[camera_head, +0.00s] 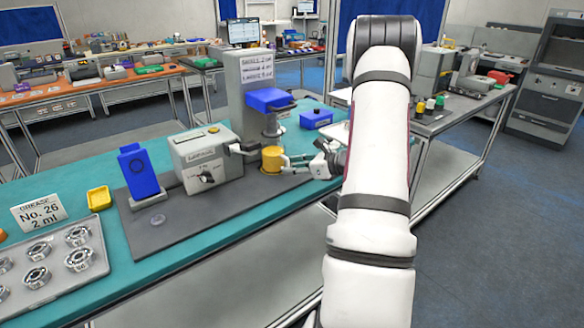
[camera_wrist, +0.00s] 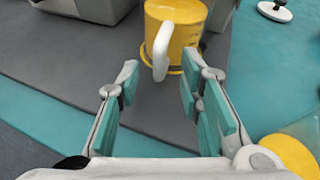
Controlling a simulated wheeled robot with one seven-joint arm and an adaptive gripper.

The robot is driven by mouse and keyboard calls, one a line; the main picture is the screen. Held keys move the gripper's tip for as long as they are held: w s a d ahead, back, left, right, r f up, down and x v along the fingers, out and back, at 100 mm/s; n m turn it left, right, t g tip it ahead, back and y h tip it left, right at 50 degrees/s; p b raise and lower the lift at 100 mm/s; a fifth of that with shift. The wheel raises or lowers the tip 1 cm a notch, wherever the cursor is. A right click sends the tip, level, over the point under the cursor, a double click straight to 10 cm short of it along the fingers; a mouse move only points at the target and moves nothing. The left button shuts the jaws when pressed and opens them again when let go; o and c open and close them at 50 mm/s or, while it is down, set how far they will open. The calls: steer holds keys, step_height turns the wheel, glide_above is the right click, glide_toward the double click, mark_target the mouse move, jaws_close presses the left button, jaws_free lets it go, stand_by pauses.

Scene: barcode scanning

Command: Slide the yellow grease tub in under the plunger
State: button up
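The yellow grease tub (camera_head: 272,160) stands upright on the dark grey mat, below the blue head of the grey machine with the plunger (camera_head: 270,127). I cannot tell whether it is centred under the plunger. In the wrist view the tub (camera_wrist: 186,38) is ahead of my fingertips, with a white curved piece on its near side. My gripper (camera_head: 288,164) reaches in from the right, beside the tub. Whether a fingertip touches the tub is unclear.
A grey box with a dial (camera_head: 208,160) stands just left of the tub. A blue stand (camera_head: 139,172), a yellow dish (camera_head: 98,199) and a tray of bearings (camera_head: 88,283) lie farther left. A blue bin (camera_head: 316,120) is behind my gripper. The mat's front strip is mostly clear.

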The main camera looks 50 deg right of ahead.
steer(key=v, duration=1.1)
